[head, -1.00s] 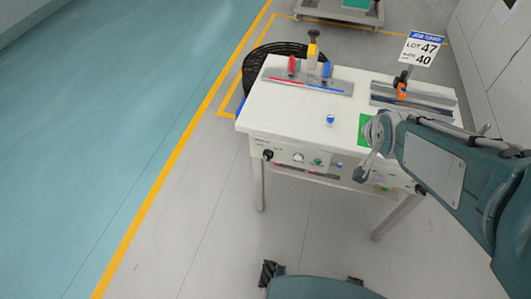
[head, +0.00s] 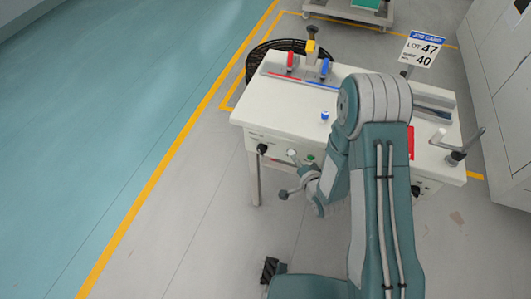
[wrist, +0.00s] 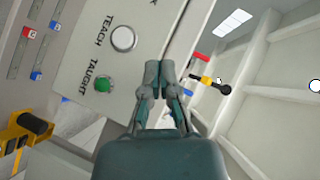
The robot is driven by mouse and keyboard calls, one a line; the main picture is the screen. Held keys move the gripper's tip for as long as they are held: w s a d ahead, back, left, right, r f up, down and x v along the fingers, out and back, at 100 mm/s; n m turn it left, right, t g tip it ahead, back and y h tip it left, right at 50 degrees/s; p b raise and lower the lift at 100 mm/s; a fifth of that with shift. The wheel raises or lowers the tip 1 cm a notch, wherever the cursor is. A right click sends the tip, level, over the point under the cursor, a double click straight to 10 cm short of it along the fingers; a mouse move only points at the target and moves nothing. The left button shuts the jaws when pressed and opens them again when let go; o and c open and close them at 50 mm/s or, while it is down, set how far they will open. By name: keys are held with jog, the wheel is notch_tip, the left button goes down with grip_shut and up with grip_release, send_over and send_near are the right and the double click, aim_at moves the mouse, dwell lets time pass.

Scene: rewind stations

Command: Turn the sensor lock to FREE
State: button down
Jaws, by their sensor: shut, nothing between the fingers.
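The station's front panel (wrist: 85,70) shows at an angle in the wrist view, with a white TEACH button (wrist: 122,39) and a green TAUGHT light (wrist: 103,84). A letter K ends a label at the top edge there; the rest is cut off. A black knob (head: 262,148) is at the left end of the panel in the head view; I take it for the sensor lock. Its setting is too small to read. My gripper (wrist: 160,72) is shut and empty, in front of the panel and apart from the knob.
The white table (head: 275,105) carries red (head: 290,61) and blue (head: 325,68) clamps, a small blue-topped peg (head: 325,115) and a crank handle (head: 455,157) at right. A job card (head: 423,49) stands behind. Floor left of the table is clear.

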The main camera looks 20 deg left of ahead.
aim_at(262, 148)
jog(key=s+a+f+m+y, duration=0.1)
jog(key=s+f, duration=0.2)
jog(key=f, duration=0.1)
jog(key=x, duration=0.6)
jog(key=r+x, duration=0.1)
jog(key=x, duration=0.3)
jog(key=shift+a, duration=0.3)
jog(key=shift+a+f, duration=0.2)
jog(key=shift+a, duration=0.4)
jog(key=shift+a+f, duration=0.25)
jog(key=shift+a, duration=0.4)
jog(key=shift+w+a+f, duration=0.1)
jog(key=shift+a+f, duration=0.1)
jog(key=shift+a, duration=0.45)
